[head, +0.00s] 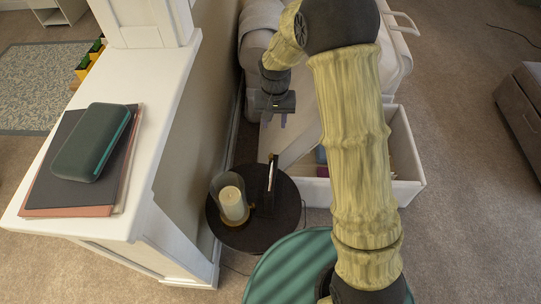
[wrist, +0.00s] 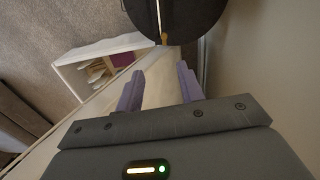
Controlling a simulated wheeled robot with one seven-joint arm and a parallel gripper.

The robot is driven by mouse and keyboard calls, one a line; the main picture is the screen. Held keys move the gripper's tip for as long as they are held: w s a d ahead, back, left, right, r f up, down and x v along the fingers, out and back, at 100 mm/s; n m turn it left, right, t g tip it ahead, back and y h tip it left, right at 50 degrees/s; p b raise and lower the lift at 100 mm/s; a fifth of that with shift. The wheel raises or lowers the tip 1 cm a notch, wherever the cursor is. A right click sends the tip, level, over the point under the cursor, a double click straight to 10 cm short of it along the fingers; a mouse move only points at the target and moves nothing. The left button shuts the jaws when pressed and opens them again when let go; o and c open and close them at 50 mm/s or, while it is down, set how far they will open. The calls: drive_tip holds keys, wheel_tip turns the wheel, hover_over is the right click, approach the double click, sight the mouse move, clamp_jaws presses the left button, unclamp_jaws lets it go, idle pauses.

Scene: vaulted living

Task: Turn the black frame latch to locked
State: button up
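A black frame (head: 271,174) stands upright on a small round dark table (head: 240,238), seen nearly edge-on in the head view. In the wrist view the frame (wrist: 158,14) is a thin upright strip at the top centre. A small brass-coloured piece (wrist: 164,38) shows at its lower end; I cannot tell whether this is the latch or how it is set. My gripper (head: 283,121) is above and beyond the table in the head view, apart from the frame. In the wrist view its two purple fingers (wrist: 160,80) are spread with nothing between them.
A glass-covered candle (head: 233,204) stands beside the frame on the table. A white ledge (head: 160,130) at the left holds a green case (head: 92,141) on folders. A white open drawer or bin (head: 405,165) is right of the table. A green round surface (head: 285,272) lies in front.

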sight(271, 156)
drive_tip(key=shift+w+a+f, duration=0.3)
drive_tip(key=shift+a+f, duration=0.2)
drive_tip(key=shift+a, duration=0.05)
wheel_tip(271, 156, down, 17)
drive_tip(key=shift+f+p, duration=0.2)
drive_tip(key=shift+p, duration=0.5)
drive_tip(key=shift+c, duration=0.5)
clamp_jaws()
